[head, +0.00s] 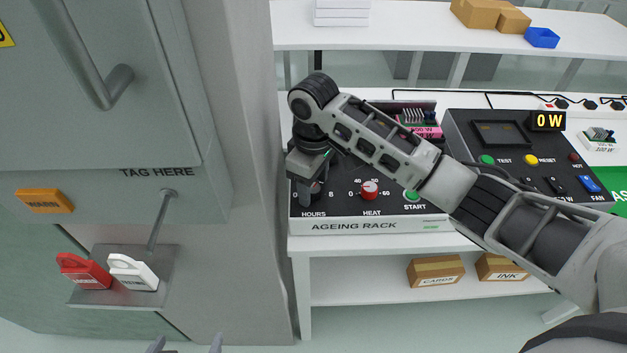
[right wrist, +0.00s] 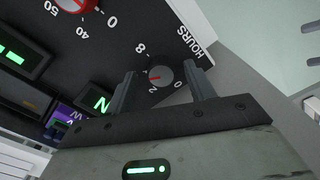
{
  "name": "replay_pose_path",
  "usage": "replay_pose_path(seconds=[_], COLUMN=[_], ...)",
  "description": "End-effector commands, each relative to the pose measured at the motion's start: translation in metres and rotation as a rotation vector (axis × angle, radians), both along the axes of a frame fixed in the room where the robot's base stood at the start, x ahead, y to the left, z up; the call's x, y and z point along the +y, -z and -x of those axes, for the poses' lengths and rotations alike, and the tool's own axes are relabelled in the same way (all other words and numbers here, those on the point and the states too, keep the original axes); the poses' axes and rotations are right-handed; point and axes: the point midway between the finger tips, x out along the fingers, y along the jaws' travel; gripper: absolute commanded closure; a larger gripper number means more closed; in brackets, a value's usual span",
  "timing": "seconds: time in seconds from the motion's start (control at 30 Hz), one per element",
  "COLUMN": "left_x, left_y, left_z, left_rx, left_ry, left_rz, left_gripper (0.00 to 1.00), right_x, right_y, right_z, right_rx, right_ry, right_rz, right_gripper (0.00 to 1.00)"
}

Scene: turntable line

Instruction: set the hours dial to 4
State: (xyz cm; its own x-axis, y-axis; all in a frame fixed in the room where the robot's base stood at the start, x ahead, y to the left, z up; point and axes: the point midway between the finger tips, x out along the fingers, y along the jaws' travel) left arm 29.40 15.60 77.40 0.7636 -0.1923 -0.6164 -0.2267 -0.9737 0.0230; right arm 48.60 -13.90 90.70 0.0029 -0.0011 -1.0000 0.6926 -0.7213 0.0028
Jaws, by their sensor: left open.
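The hours dial (right wrist: 160,73) is a small grey knob with a red line on its face, at the left of the ageing rack's (head: 368,226) front panel. In the right wrist view the line points left and slightly down, near the 2; the 4 is not visible. My right gripper (right wrist: 161,90) is open, with a finger on either side of the dial and gaps between. In the head view my right gripper (head: 306,190) covers the dial above the HOURS label. My left gripper (head: 187,345) is open and empty at the bottom edge, only its fingertips showing.
The red heat dial (head: 370,190) and green start button (head: 412,196) are right of the hours dial. A test panel (head: 485,135) stands further right. A grey cabinet (head: 105,90) with handles, and a shelf (head: 95,298) holding red and white tags, fill the left.

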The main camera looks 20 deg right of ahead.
Motion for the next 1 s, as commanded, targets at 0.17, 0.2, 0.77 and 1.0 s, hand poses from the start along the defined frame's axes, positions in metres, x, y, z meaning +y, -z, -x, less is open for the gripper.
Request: replay_pose_path(seconds=[0.17, 0.2, 0.77, 1.0], left_x=[0.000, 0.000, -0.001, -0.001], left_y=[0.001, 0.001, 0.002, 0.000], left_z=[0.000, 0.000, 0.000, 0.000], left_rx=[0.001, 0.001, -0.001, -0.001], left_ry=[0.001, 0.001, 0.002, 0.002], left_rz=[0.000, 0.000, 0.002, 0.002], left_gripper=[0.11, 0.11, 0.11, 0.11], right_x=[0.001, 0.001, -0.001, -0.001], right_y=[-0.002, -0.005, -0.126, -0.155], right_z=[0.000, 0.000, -0.001, 0.000], right_rx=[0.001, 0.001, -0.008, -0.003], right_ry=[-0.001, -0.002, 0.000, 0.001], right_rz=[-0.001, -0.002, 0.004, 0.001], right_gripper=[0.46, 0.46, 0.46, 0.46])
